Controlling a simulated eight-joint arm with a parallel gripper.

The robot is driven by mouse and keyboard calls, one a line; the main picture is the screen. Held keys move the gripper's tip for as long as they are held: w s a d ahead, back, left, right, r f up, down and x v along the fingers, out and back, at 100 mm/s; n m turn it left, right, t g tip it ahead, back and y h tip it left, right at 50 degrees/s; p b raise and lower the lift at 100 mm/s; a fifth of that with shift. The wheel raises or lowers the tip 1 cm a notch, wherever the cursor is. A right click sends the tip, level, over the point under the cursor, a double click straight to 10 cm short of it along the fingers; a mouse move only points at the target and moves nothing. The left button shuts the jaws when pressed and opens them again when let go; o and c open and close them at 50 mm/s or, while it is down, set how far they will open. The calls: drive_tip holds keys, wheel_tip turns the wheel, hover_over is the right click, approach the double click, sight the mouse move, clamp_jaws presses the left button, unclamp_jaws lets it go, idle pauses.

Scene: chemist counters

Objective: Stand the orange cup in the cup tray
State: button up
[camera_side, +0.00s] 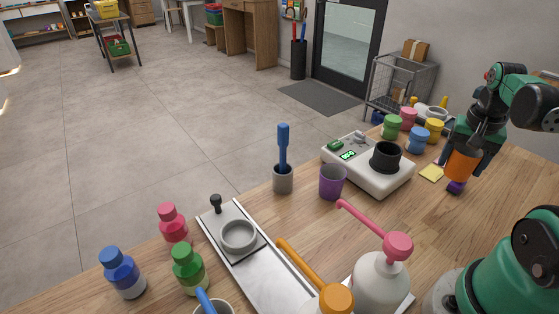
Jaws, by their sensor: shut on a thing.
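The orange cup (461,164) is at the right of the side view, below my gripper (468,146). My gripper is shut on it, with dark fingers around its upper part. The cup looks roughly upright; the exact gap between it and the counter is hard to tell. A long metal tray (275,285) with a round grey ring (238,236) lies at front left, far from the cup. I cannot tell whether this is the cup tray.
A small purple object (456,187) lies just below the orange cup, beside a yellow pad (431,173). A white scale (368,169) bears a black cup (386,157). A purple cup (332,182), pump bottles (380,282) and several coloured jars (418,139) crowd the counter.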

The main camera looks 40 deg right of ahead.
sight(440, 201)
drive_tip(key=shift+f, duration=3.75)
drive_tip(key=shift+f, duration=0.1)
drive_tip(key=o, duration=1.3)
drive_tip(key=shift+c, duration=0.2)
drive_tip(key=r, duration=0.4)
drive_tip(key=a+r, duration=0.1)
drive_tip(key=r, duration=0.6)
drive_tip(key=shift+s+a+r, duration=0.15)
drive_tip(key=shift+s+r, duration=0.15)
drive_tip(key=shift+r, duration=0.1)
drive_tip(key=shift+w+a+r, duration=0.15)
drive_tip(key=shift+w+a, duration=0.05)
drive_tip(key=shift+w, duration=0.05)
drive_tip(key=w+a+n+t, duration=0.3)
drive_tip(key=w+a+n, duration=0.2)
drive_tip(key=a, duration=0.4)
drive_tip(key=w+a+n+t+y, duration=0.1)
drive_tip(key=w+a+n+t, duration=0.2)
drive_tip(key=w+a+n, duration=0.2)
drive_tip(key=a+n, duration=0.3)
drive_tip(key=a, duration=0.1)
drive_tip(key=shift+r+t, duration=0.3)
drive_tip(key=shift+r, duration=0.05)
